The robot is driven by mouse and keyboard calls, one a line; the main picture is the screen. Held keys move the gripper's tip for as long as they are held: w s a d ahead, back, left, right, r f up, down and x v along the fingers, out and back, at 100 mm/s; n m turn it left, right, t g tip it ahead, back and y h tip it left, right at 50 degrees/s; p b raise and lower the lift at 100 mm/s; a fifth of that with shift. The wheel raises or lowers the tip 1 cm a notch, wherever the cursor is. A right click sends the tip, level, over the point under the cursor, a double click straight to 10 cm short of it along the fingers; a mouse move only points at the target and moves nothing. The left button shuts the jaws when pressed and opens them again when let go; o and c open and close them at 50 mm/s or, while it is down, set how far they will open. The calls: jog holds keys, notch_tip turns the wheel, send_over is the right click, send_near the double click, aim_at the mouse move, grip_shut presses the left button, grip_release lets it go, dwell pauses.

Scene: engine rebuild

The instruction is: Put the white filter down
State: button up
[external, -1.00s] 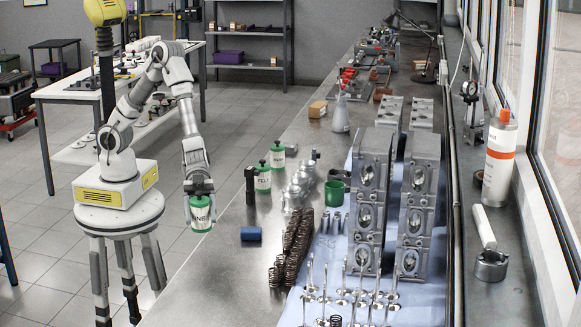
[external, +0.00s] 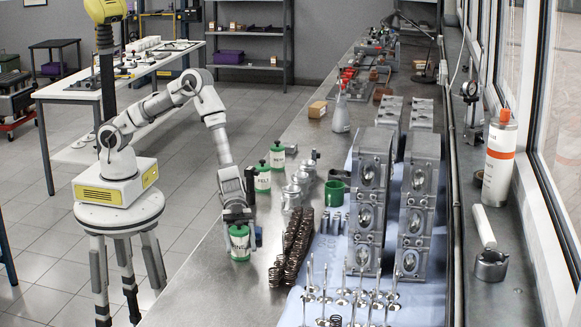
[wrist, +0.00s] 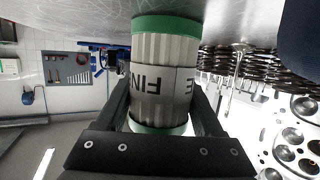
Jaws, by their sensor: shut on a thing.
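The white filter (external: 240,244), a ribbed white cylinder with green ends and a label, is held upright in my gripper (external: 238,222). It is over the near left part of the metal bench (external: 205,290), low at the surface; I cannot tell whether its base touches. In the wrist view the filter (wrist: 165,75) shows upside down between the two dark fingers, with "FINE" on its label. The fingers are shut on it.
A blue cylinder (external: 258,236) is partly hidden behind my gripper. Dark coil springs (external: 293,250) stand to the right. Bench surface in front is clear.

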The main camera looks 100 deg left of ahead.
jog(key=o, duration=1.5)
jog(key=shift+f, duration=0.1)
